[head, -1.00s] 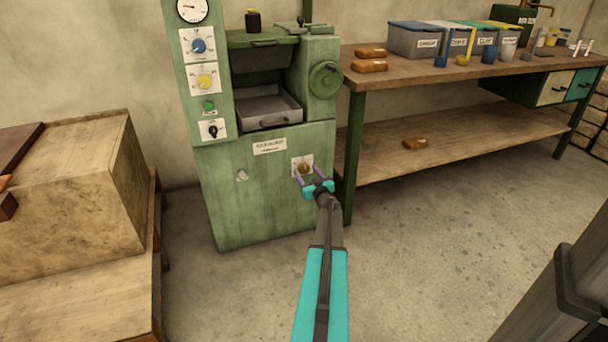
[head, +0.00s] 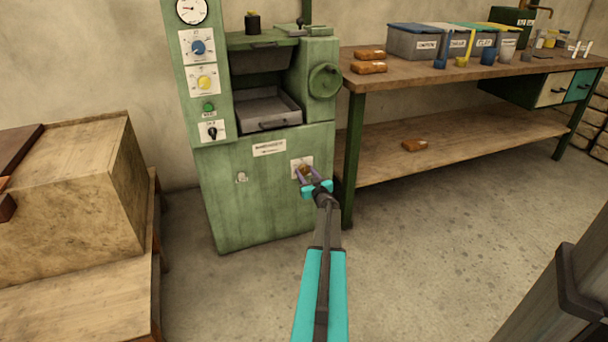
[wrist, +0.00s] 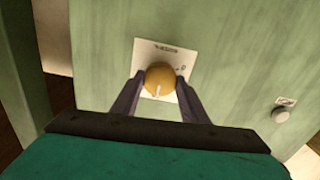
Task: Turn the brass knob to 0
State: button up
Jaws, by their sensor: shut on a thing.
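The brass knob (head: 305,171) sits on a white plate (head: 299,163) low on the front of the green machine (head: 230,190). In the wrist view the knob (wrist: 160,80) is round, with a pale pointer line running toward the bottom of the picture. A 0 mark shows on the plate (wrist: 178,54) to the right of the knob, and the line does not point at it. My gripper (head: 309,177) is at the knob, with its two purple fingers (wrist: 158,92) on either side, shut on it. Other marks on the plate are hidden or too small to read.
A grey round button (wrist: 280,115) is on the same panel, apart from the gripper. A workbench (head: 450,75) with bins stands to the right. A wooden crate (head: 70,190) stands at left. The floor (head: 430,240) in front is clear.

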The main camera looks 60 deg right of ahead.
jog(key=shift+w+d+n, duration=0.1)
jog(key=shift+w+n, duration=0.3)
jog(key=shift+n, duration=0.1)
jog(key=n, duration=0.5)
jog(key=n+b, duration=0.1)
jog(key=n, duration=0.5)
jog(key=shift+f+b, duration=0.1)
jog(key=shift+b, duration=0.2)
jog(key=n+b, duration=0.3)
jog(key=n, duration=0.3)
jog(key=shift+f+n+b, duration=0.1)
jog(key=shift+n+b, duration=0.2)
jog(key=shift+b, duration=0.1)
jog(key=n+b, duration=0.2)
jog(key=shift+n, duration=0.3)
jog(key=shift+n+b, duration=0.9)
jog(key=shift+n, duration=0.6)
